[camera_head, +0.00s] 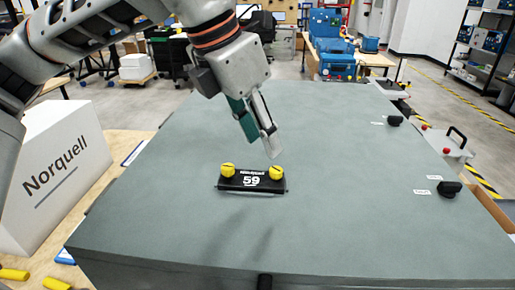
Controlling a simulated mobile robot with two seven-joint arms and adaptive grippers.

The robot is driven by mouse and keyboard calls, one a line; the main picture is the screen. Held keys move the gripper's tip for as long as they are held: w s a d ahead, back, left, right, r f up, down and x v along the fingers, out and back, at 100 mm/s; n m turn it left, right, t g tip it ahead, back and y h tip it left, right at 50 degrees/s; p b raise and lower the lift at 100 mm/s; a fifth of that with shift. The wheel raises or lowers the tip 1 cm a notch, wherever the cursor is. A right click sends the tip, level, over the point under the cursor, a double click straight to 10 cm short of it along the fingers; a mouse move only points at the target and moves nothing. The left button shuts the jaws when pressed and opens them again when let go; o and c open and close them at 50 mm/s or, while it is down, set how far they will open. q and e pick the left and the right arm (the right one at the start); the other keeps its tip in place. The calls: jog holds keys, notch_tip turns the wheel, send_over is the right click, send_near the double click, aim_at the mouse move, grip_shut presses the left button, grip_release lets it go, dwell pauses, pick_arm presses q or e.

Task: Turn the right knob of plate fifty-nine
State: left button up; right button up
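Plate 59 (252,182) is a small black plate with white lettering, lying on the large grey surface near the middle of the view. Its right knob (276,173) and left knob (227,170) are yellow and stand at the plate's back corners. My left gripper (262,147) reaches down from above, with one teal finger and one silver finger. Its fingertips are a little apart with nothing between them. They appear just above and behind the right knob; the silver tip looks nearest to it, and contact cannot be told. My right gripper is not in view.
The grey top (160,225) is mostly clear around the plate. Black knobs (449,188) (394,120) with small labels sit along its right side. A white Norquell box (60,175) stands at the left, with yellow parts (56,283) on the wooden table below.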

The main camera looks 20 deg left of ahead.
aim_at(275, 169)
pick_arm(q)
jog(key=shift+m, duration=0.4)
jog(key=shift+s+x, duration=0.2)
jog(key=shift+x, duration=3.65)
jog(key=shift+d, duration=0.1)
grip_shut()
